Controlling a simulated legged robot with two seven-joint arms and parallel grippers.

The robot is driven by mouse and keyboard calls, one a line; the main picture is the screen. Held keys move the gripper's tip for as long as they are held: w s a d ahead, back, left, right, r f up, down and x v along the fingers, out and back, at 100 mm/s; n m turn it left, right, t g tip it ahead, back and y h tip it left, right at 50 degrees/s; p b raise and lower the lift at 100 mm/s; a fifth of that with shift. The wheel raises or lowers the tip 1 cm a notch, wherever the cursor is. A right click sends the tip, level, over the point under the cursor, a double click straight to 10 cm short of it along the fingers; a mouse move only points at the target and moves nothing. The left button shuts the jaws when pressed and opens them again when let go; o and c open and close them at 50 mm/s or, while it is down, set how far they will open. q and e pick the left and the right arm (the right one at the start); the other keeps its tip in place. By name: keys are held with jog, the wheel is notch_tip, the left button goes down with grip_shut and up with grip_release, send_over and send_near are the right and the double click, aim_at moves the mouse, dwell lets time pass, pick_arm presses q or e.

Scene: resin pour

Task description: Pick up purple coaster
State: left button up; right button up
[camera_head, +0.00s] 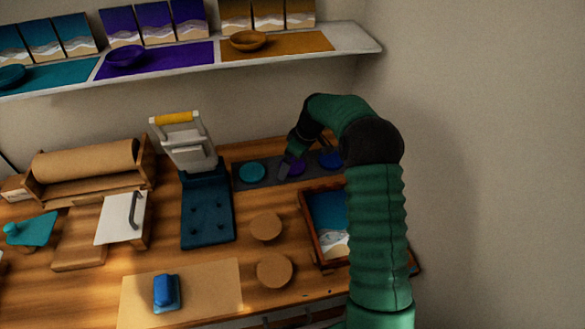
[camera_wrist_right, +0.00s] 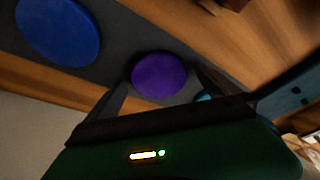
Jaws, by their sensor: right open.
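The purple coaster (camera_head: 296,168) lies on a dark grey strip mat (camera_head: 263,183) at the back of the table, between a teal coaster (camera_head: 252,172) and a blue coaster (camera_head: 330,159). My right gripper (camera_head: 286,170) is over the mat at the purple coaster and partly hides it. In the right wrist view the purple coaster (camera_wrist_right: 159,75) shows between the two open fingers, with nothing held. The blue coaster (camera_wrist_right: 58,30) is at upper left there, and a sliver of teal shows by the right finger. Whether the fingers touch the coaster I cannot tell. My left gripper is not in view.
A dark blue press (camera_head: 207,210) with a yellow handle stands left of the mat. A framed tray (camera_head: 308,228) lies in front, partly behind my right arm. Two round wooden discs (camera_head: 266,226) lie on the table. A shelf (camera_head: 350,39) runs above.

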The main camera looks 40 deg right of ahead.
jog(key=shift+a, duration=0.15)
jog(key=shift+d+f, duration=0.15)
jog(key=shift+d, duration=0.2)
jog(key=c, duration=0.9)
jog(key=shift+a, duration=0.15)
jog(key=c, duration=0.6)
